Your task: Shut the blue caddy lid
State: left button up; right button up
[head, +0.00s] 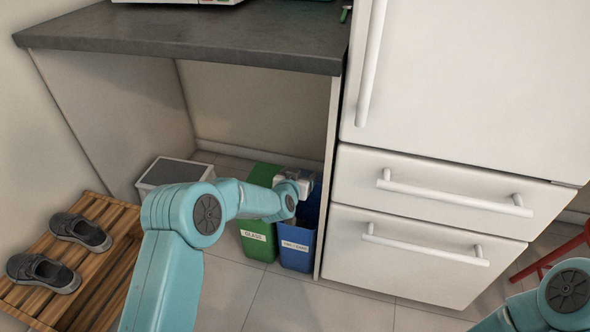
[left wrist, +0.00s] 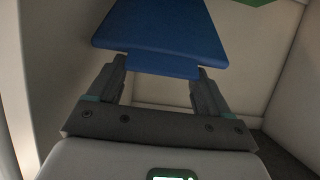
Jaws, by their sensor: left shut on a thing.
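The blue caddy (head: 298,247) stands on the floor under the counter, beside the green caddy (head: 257,240). Its front has a white label. Its blue lid (head: 316,192) shows partly behind my left gripper (head: 302,180) and looks raised. In the left wrist view the blue lid (left wrist: 160,30) fills the top middle, with its near edge between the fingers of my left gripper (left wrist: 161,72). The left gripper is shut on that lid. My left arm and hand hide part of both caddies' tops. My right gripper is out of view.
A white drawer unit (head: 420,215) stands close to the right of the caddies, past a thin panel. The dark countertop (head: 200,35) hangs above. A grey-topped white box (head: 172,172) and a slatted wooden rack (head: 95,265) with shoes are at left. The front floor is clear.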

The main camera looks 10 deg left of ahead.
pick_arm(q)
jog(key=shift+s+a+f+b, duration=0.1)
jog(key=shift+s+f+b, duration=0.1)
jog(key=shift+f, duration=0.3)
jog(key=shift+s+a+f+b, duration=0.1)
jog(key=shift+s+f+b, duration=0.1)
jog(key=shift+f, duration=0.35)
jog(key=c, duration=0.4)
jog(key=o, duration=0.6)
jog(key=shift+w, duration=0.1)
jog(key=shift+c, duration=0.2)
jog(key=o, duration=1)
jog(key=shift+d+r, duration=0.2)
jog(key=shift+r, duration=0.15)
jog(key=shift+o, duration=1.3)
jog(key=p+v, duration=0.4)
jog(key=v, duration=1.2)
